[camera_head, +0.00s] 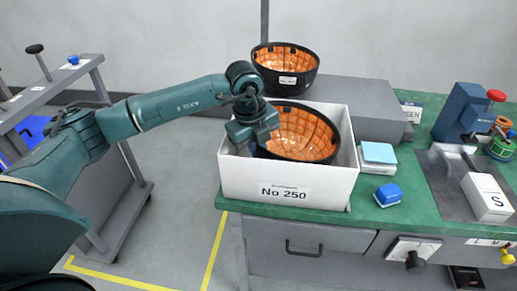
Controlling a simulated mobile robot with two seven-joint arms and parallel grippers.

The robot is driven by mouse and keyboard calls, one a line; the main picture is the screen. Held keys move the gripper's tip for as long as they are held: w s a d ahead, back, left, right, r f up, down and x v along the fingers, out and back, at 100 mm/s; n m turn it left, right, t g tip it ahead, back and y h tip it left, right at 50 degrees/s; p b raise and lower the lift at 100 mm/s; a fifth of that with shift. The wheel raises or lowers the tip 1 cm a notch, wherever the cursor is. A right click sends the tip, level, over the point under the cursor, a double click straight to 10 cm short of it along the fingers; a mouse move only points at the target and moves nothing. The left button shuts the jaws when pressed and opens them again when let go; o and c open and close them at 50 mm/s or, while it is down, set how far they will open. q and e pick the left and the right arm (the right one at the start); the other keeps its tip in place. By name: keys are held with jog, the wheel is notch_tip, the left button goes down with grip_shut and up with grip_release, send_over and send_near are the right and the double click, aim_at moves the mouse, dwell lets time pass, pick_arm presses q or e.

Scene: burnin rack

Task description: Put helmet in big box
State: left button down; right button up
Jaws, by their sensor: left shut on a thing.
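A black helmet (301,133) with an orange inner lining is held open side up within the mouth of the big white box (240,180), labelled No 250. The box stands on the green bench top at its left end. My left gripper (258,145) is over the box's left part, shut on the helmet's left rim; its fingertips are partly hidden. I cannot tell whether the helmet touches the box floor. A second similar helmet (286,68) sits on a grey block behind the box. My right gripper is not in view.
The grey block (365,108) stands behind the box. A sticky-note stack (378,154) and a blue item (388,194) lie right of it. A blue device (461,112) and small white box (487,197) are farther right. A grey cart stands left.

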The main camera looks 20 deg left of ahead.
pick_arm(q)
jog(key=shift+f+b, duration=0.5)
jog(key=shift+f, duration=0.1)
jog(key=c, duration=1.5)
grip_release()
jog(key=shift+c, duration=0.2)
jog(key=shift+r+p, duration=0.4)
jog(key=shift+r, duration=0.1)
notch_tip(320, 180, up, 12)
jog(key=s+a, duration=0.1)
jog(key=shift+s, duration=0.35)
